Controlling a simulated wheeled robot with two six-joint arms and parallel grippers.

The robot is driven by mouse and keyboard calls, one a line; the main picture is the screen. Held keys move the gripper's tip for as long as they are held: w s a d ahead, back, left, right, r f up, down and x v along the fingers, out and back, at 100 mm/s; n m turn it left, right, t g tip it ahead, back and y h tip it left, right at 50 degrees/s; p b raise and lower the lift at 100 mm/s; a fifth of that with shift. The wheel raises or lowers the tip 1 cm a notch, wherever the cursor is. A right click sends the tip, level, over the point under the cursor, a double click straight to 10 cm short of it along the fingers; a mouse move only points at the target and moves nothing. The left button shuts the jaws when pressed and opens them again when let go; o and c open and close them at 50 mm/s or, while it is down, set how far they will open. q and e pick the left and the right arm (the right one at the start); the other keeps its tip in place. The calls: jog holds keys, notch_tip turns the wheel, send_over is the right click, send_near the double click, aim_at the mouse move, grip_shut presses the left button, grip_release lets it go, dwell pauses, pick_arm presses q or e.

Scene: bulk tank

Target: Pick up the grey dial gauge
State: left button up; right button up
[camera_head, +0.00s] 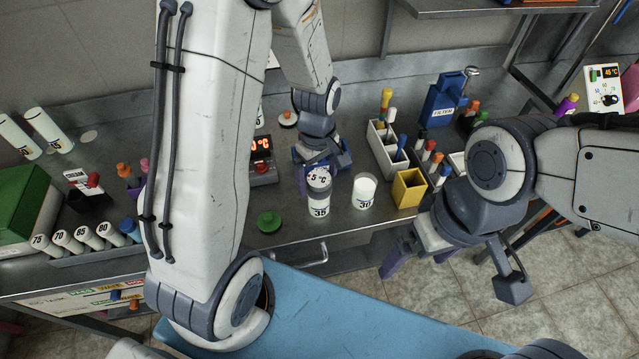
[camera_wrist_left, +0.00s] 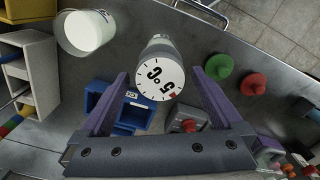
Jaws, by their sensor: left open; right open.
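The grey dial gauge (camera_head: 319,181) stands on the steel counter, a short cylinder with a white dial face reading °C and 5. A white band marked 35 shows below the dial. In the left wrist view, the dial face (camera_wrist_left: 160,78) lies between the two purple fingers. My left gripper (camera_head: 317,170) is open at the gauge, pointing down toward it, with a finger on either side. I cannot tell whether the fingers touch it. My right gripper (camera_head: 415,265) is open and empty, in front of the counter's front edge at the right.
A white cup marked 30 (camera_head: 364,192) stands just right of the gauge. A yellow box (camera_head: 408,188) and a white rack (camera_head: 384,145) stand further right. A blue holder (camera_wrist_left: 128,108) and a red-buttoned device (camera_head: 263,172) are close behind. A green knob (camera_head: 269,221) lies front left.

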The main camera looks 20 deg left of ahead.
aim_at(319, 195)
pick_arm(q)
notch_tip(319, 195, down, 4)
jog(key=shift+f+p, duration=0.1)
jog(key=shift+p, duration=0.2)
jog(key=shift+c, duration=0.3)
jog(key=c, duration=1.2)
